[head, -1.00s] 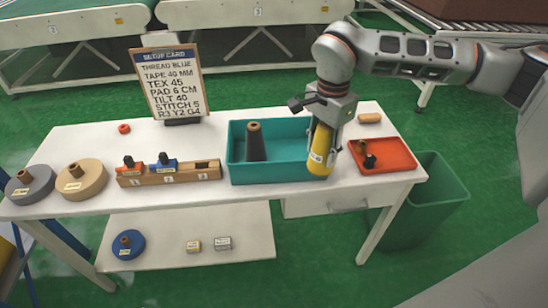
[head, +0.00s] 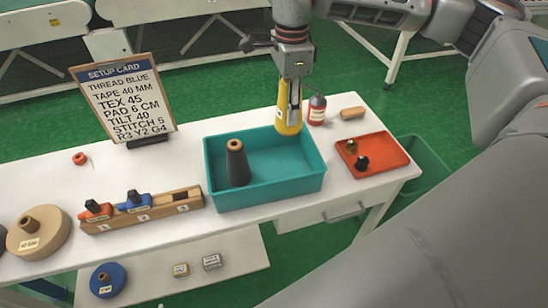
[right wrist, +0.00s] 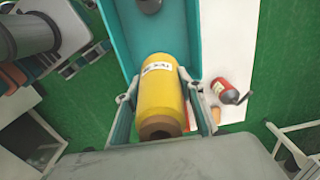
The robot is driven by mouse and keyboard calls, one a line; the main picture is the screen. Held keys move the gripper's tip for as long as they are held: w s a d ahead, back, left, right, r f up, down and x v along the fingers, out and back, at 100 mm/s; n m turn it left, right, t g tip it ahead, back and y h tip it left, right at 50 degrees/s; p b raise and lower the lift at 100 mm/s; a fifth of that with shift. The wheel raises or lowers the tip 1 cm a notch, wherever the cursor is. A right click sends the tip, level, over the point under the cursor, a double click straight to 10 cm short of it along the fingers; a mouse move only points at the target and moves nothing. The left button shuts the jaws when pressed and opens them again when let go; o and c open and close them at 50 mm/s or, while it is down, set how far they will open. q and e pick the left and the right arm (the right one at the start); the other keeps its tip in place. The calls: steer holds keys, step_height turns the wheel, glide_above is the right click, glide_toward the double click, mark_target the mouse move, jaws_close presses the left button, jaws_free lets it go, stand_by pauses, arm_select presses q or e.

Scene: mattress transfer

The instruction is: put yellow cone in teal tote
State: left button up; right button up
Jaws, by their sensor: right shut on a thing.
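The yellow cone (head: 289,120) is in my right gripper (head: 292,100), whose fingers are shut around it. In the head view it hangs over the back right part of the teal tote (head: 265,197). The right wrist view shows the yellow cone (right wrist: 160,97) between the two fingers, with a label on its side and its brown core end near the camera. The tote (right wrist: 195,20) lies beyond it. A dark cone (head: 237,165) stands upright in the tote's left part. My left gripper is not in view.
A red-labelled bottle (head: 317,110) stands just right of the held cone, behind the tote. An orange tray (head: 385,165) with small dark items is to the right. A wooden rack (head: 150,212) is left of the tote, and a setup card (head: 125,100) stands behind it.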

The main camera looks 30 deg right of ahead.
step_height(320, 180, down, 17)
steer(key=shift+f+b, duration=0.1)
steer(key=shift+b, duration=0.35)
steer(key=shift+f, duration=0.1)
steer(key=o, duration=1.3)
